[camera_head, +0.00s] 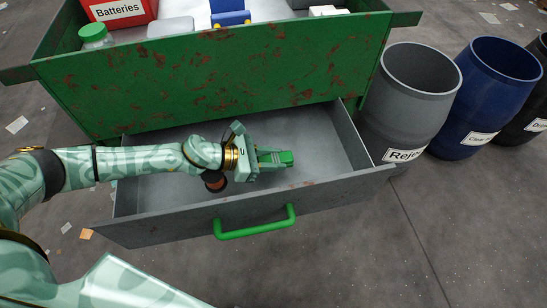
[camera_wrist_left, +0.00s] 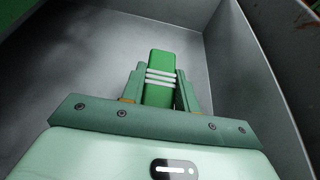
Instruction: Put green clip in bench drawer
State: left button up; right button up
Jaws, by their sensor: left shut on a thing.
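The green clip (camera_head: 285,158) is between the fingers of my left gripper (camera_head: 272,158), which is shut on it. In the left wrist view the clip (camera_wrist_left: 160,68) is a green block with white stripes, pointing away from the gripper (camera_wrist_left: 158,85). The bench drawer (camera_head: 330,200) is grey with a green handle (camera_head: 255,222) and stands pulled open. The gripper and clip are inside the open drawer's outline; I cannot tell whether the clip touches the drawer floor. My right gripper is out of view.
The green, rust-marked bench (camera_head: 210,80) stands behind the drawer, holding a red Batteries box (camera_head: 118,12), a green-lidded jar (camera_head: 95,36) and a blue item (camera_head: 230,17). A grey bin (camera_head: 415,95) and a blue bin (camera_head: 492,95) stand at right.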

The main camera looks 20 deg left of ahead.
pick_arm(q)
jog(key=shift+f, duration=0.25)
jog(key=shift+f+b, duration=0.4)
jog(key=shift+b, duration=0.05)
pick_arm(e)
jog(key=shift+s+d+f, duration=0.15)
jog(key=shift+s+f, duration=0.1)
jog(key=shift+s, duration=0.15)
pick_arm(q)
jog(key=o, duration=0.9)
jog(key=shift+o, duration=0.2)
jog(key=shift+r, duration=0.2)
jog(key=shift+r+p, duration=0.55)
jog(key=p+v, duration=0.1)
jog(key=v, duration=1.1)
jog(key=shift+p, duration=0.4)
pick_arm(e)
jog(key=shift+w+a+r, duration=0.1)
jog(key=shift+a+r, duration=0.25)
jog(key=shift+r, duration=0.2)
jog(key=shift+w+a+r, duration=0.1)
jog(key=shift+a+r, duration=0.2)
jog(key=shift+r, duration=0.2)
